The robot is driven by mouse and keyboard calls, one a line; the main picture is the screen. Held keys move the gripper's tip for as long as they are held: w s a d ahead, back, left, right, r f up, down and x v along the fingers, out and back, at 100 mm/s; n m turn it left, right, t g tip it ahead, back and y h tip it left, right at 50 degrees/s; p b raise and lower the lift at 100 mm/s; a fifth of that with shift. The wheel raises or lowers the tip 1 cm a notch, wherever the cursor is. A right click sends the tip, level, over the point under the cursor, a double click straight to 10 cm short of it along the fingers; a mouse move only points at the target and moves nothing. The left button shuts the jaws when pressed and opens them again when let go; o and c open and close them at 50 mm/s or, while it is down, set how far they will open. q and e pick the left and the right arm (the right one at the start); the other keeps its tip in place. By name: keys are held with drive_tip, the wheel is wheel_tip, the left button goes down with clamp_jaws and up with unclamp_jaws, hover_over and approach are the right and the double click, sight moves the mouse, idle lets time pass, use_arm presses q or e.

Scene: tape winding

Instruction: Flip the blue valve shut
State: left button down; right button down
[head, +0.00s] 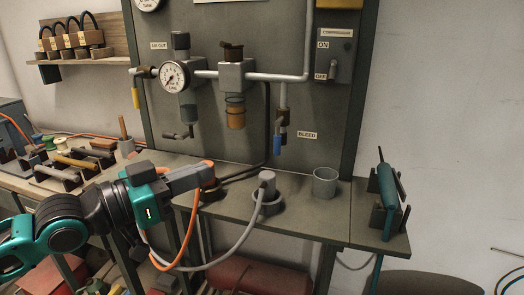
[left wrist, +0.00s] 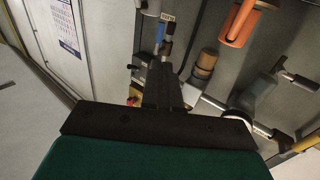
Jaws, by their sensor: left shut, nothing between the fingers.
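The blue valve handle (head: 277,145) hangs straight down beside the vertical drop pipe, left of the BLEED label, in the head view. My right gripper is in neither view.
A pressure gauge (head: 173,74) and a brass-coloured bowl (head: 235,112) are left of the valve. A yellow handle (head: 135,97) hangs further left. A grey hose plug (head: 267,181) and a grey cup (head: 325,181) stand on the bench (head: 300,213). The COMPRESSOR switch box (head: 334,55) is upper right.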

sight(277, 148)
use_arm(q)
drive_tip(key=p+x, duration=0.1)
drive_tip(key=x, duration=1.3)
drive_tip(key=shift+s+d+f+n+t+h, duration=0.2)
drive_tip(key=shift+n+t+h, duration=0.1)
drive_tip(key=shift+n, duration=0.3)
drive_tip(key=shift+d+f+n+t+b, duration=0.1)
drive_tip(key=shift+d+n+t+b, duration=0.2)
drive_tip(key=shift+n+b, duration=0.15)
drive_tip(key=shift+s+d+n+t+h, duration=0.1)
drive_tip(key=shift+d+n+t+h, duration=0.2)
drive_tip(key=shift+n, duration=0.3)
drive_tip(key=shift+s+d+n+t+h, duration=0.1)
drive_tip(key=shift+d+n+t, duration=0.05)
drive_tip(key=shift+n+t, duration=0.35)
drive_tip(key=shift+s+d+r+p, duration=0.1)
drive_tip(key=shift+d+r+p, duration=0.05)
drive_tip(key=shift+d+p, duration=0.25)
drive_tip(key=shift+s+d+r+p, duration=0.1)
drive_tip(key=shift+s+d+p, duration=0.05)
drive_tip(key=shift+d+p, duration=0.2)
drive_tip(key=shift+d, duration=0.1)
drive_tip(key=v, duration=1.3)
drive_tip(key=shift+r+g+b, duration=0.15)
drive_tip(key=shift+g+b, duration=0.15)
drive_tip(key=shift+b, duration=0.1)
drive_tip(key=shift+w, duration=0.1)
